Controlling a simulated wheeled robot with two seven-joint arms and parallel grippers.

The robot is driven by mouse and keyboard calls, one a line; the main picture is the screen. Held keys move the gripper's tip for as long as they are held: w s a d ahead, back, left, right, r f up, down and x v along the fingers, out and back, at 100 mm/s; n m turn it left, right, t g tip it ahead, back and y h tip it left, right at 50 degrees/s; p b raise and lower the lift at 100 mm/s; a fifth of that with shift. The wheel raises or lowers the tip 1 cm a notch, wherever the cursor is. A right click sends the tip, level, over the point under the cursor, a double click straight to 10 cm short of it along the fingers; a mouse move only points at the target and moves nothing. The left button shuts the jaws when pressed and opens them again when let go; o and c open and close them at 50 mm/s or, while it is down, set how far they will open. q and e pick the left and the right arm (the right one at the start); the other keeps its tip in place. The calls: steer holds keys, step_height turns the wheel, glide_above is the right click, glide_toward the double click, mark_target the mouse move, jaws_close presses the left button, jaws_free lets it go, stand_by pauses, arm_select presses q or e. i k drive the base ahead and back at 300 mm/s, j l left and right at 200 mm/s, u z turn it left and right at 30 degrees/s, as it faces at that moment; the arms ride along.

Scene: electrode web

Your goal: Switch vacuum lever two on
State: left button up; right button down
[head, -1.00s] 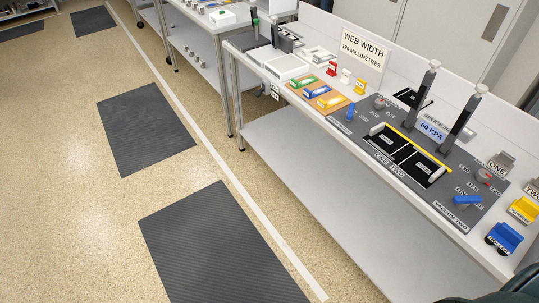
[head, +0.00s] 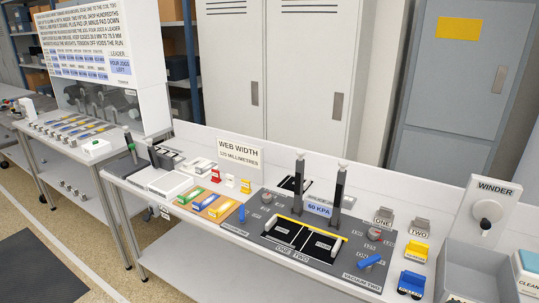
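The blue lever (head: 370,262) of vacuum two sits at the right front of the dark splice panel (head: 300,265), just behind the label VACUUM TWO (head: 361,282). Its handle lies slanted, its right end toward the back. Another blue lever (head: 242,212) stands more upright at the panel's left end. A gauge with a red mark (head: 375,233) is behind lever two. Neither of my grippers is in view.
Two dark posts (head: 338,187) rise behind the bed beside a 60 KPA sign (head: 318,209). Right of the panel are yellow (head: 416,250) and blue (head: 411,283) blocks, then a grey winder (head: 485,215). Coloured blocks (head: 205,203) lie on an orange board at left.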

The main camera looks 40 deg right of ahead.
mark_target(366, 264)
steer(key=z, duration=2.05)
